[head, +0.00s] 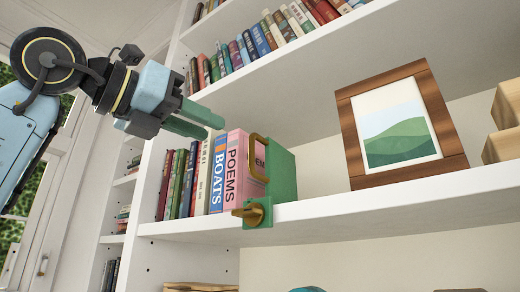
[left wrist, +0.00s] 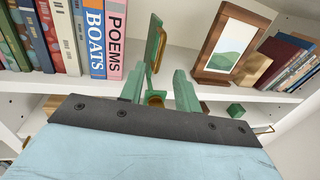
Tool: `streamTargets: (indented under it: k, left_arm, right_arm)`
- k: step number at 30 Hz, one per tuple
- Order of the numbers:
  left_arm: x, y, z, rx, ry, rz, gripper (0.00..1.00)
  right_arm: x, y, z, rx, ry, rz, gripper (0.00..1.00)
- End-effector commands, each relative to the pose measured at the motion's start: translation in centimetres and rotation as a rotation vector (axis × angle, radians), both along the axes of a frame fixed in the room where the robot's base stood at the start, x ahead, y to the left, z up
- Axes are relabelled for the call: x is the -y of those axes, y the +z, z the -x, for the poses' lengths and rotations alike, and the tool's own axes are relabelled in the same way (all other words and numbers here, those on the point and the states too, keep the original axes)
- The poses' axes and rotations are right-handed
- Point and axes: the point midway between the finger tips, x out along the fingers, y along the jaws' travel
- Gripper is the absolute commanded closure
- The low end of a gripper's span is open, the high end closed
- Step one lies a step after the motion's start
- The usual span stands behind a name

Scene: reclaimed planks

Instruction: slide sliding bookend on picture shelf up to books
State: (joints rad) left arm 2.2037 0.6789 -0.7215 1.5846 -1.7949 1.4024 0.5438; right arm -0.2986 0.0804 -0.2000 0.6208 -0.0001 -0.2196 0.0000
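The sliding bookend (head: 283,176) is a green upright plate with a brass handle (head: 254,160) and a brass knob (head: 248,215) at the shelf's front edge. It stands right of the row of books on the white picture shelf (head: 370,205). In the left wrist view, a gap shows between the bookend (left wrist: 154,45) and the pink POEMS book (left wrist: 114,38). My left gripper (head: 212,128) is in front of the books, up and left of the knob. Its two green fingers (left wrist: 158,76) are apart and empty, with the knob seen between them. My right gripper is not seen.
A wood-framed picture (head: 400,125) stands right of the bookend, with wooden blocks (head: 505,120) beyond it. The BOATS book (head: 217,172) stands beside POEMS. An upper shelf (head: 290,60) with books overhangs. The shelf between bookend and picture is clear.

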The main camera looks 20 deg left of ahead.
Motion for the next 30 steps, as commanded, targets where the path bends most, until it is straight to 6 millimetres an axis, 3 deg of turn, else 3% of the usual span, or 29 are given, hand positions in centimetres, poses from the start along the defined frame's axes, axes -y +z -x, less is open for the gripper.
streamTargets:
  k: [15,21,30]
  left_arm:
    - [5.4,0.1,-8.6,-0.003,-0.007,-0.002,0.67]
    - [6.3,0.0,-10.2,-0.002,-0.006,-0.001,0.67]
    - [6.5,-0.1,-10.5,0.000,-0.006,-0.001,0.67]
  right_arm:
    - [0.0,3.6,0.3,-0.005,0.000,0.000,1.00]
    - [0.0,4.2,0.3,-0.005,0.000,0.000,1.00]
    - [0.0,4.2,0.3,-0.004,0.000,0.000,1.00]
